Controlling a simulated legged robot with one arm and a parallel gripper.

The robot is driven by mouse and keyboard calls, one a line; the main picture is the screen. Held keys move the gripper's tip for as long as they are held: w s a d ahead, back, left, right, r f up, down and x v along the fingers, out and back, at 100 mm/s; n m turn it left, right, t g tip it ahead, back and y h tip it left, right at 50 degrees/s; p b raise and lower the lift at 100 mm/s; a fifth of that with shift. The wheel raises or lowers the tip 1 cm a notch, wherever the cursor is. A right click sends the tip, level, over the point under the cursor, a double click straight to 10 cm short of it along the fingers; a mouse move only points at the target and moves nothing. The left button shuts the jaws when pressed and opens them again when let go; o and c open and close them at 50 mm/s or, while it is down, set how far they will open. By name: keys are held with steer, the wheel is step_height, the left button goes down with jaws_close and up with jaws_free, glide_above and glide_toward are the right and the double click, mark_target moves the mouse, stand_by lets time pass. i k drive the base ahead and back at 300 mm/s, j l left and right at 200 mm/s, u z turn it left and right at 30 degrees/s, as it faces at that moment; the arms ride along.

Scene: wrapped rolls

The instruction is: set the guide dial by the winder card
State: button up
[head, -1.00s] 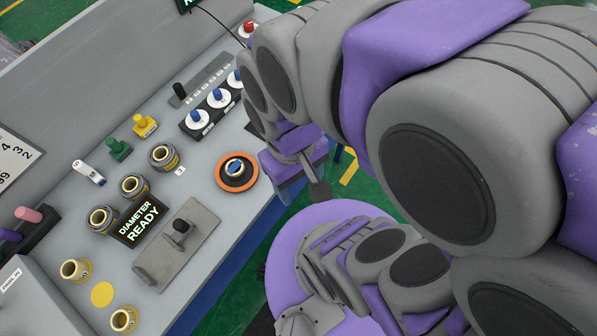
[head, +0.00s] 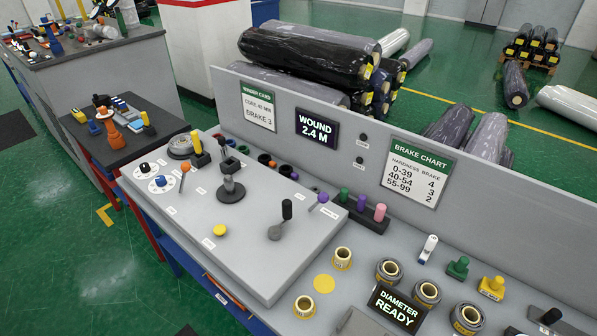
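The winder card (head: 258,105) is a white sheet with a green header on the upright back panel. Its lines seem to read "core 40 mm" and "brake 3"; the small print is hard to read. Two white dials sit at the left end of the grey console, one with a black knob (head: 145,168) and one just right of it (head: 161,184). Their markings and labels are too small to read, so I cannot tell which, if either, is the guide dial. My gripper and arm are not in view.
A lit "WOUND 2.4 M" display (head: 317,128) and a brake chart (head: 417,174) are on the back panel. Levers, including a black-handled one (head: 286,210), rise from the console. Yellow-labelled cores (head: 388,271) stand by a "DIAMETER READY" display (head: 397,306). Wrapped rolls (head: 306,55) lie behind.

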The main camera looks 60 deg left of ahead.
mark_target(160, 180)
steer(key=u, duration=2.7)
